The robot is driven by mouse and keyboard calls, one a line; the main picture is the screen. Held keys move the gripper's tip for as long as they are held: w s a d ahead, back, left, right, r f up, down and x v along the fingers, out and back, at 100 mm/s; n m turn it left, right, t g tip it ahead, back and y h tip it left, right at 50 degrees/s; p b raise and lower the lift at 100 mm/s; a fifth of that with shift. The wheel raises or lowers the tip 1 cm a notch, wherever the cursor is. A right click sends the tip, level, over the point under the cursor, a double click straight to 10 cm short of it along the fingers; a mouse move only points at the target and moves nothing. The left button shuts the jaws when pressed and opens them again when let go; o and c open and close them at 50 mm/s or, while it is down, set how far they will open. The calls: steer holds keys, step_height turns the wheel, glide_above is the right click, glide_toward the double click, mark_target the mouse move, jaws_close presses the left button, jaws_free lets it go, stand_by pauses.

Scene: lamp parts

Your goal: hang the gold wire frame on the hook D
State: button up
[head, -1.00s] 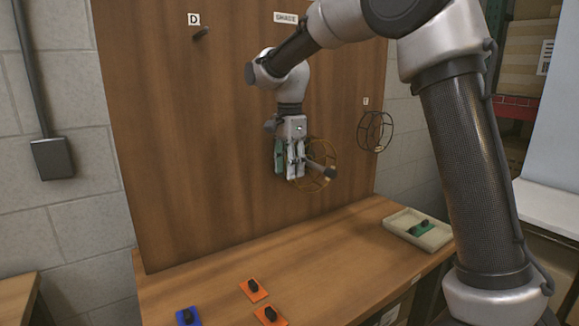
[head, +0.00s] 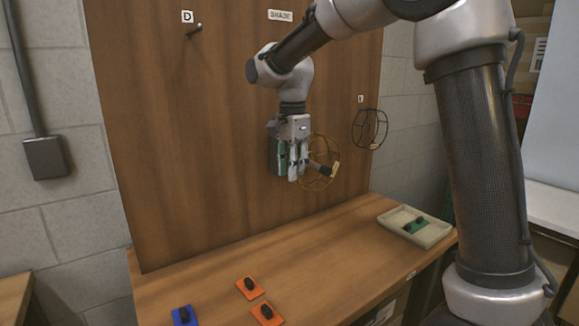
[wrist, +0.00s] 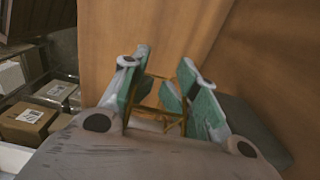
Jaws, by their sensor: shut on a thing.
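My gripper (head: 292,174) hangs in front of the wooden board in the head view, pointing down, shut on the gold wire frame (head: 318,188). The frame is a round cage of thin gold wire, held at the gripper's right side and partly hidden by it. In the wrist view, gold wires (wrist: 158,76) show between the green-and-white fingers (wrist: 160,100). Hook D (head: 195,29) is a dark peg on the board at upper left, beside the sign "D" (head: 187,17). It is bare, up and left of my gripper.
A dark wire frame (head: 369,128) hangs at the board's right edge. On the bench (head: 210,265) lie a pale tray (head: 437,236) with a green piece, two orange plates (head: 248,289) and a blue plate (head: 184,317). The board between gripper and hook D is clear.

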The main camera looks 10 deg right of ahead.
steer(key=shift+s+d, duration=0.75)
steer(key=shift+s, duration=1)
steer(key=shift+s+d, duration=0.7)
steer(key=shift+s, duration=1.05)
steer(key=shift+s+d, duration=0.75)
steer(key=shift+s, duration=1)
jaws_close()
